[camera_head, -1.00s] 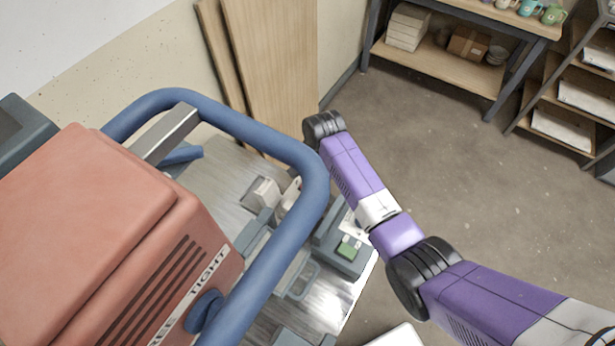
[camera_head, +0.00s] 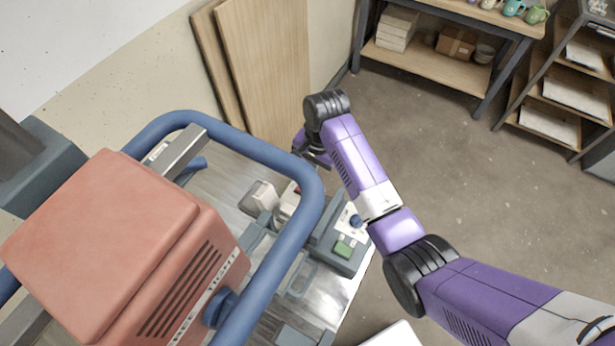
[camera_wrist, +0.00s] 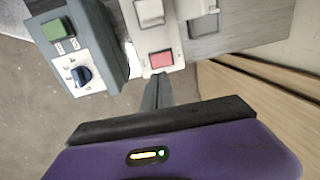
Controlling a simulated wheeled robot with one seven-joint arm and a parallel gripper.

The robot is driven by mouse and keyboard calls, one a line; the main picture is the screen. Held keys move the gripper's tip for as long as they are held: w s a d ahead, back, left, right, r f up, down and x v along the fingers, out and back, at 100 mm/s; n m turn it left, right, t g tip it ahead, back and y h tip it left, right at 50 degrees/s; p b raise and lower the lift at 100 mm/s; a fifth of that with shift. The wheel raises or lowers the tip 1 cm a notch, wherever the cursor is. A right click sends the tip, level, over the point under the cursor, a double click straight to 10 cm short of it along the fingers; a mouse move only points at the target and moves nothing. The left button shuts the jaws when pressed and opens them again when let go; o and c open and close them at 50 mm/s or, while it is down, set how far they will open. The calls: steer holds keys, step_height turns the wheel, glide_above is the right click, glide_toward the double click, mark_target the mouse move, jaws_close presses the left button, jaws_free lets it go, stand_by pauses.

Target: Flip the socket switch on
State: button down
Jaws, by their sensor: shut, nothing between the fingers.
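A white socket unit with a red rocker switch (camera_wrist: 161,61) shows in the wrist view, just ahead of my fingertips. In the head view the white unit (camera_head: 284,206) stands on the metal bench, partly hidden behind the blue tube frame. My gripper (camera_wrist: 158,80) is shut and empty, its narrow fingers pointing at the edge of the unit near the red switch. Whether they touch it I cannot tell. In the head view my gripper (camera_head: 311,153) is dark and small, mostly hidden by my wrist. Which way the rocker is tipped is not clear.
A grey control box with a green button (camera_wrist: 55,30) and a blue knob (camera_wrist: 82,76) stands beside the socket unit. The red machine (camera_head: 110,240) and blue tube frame (camera_head: 265,150) crowd the left. Wooden boards (camera_head: 268,75) lean behind.

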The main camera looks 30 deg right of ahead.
steer(key=shift+s+d+r, duration=0.1)
steer(key=shift+s+r, duration=0.1)
steer(key=shift+r, duration=1.05)
steer(key=shift+s+d+r, duration=0.1)
steer(key=shift+s+r, duration=0.1)
steer(key=shift+r, duration=1)
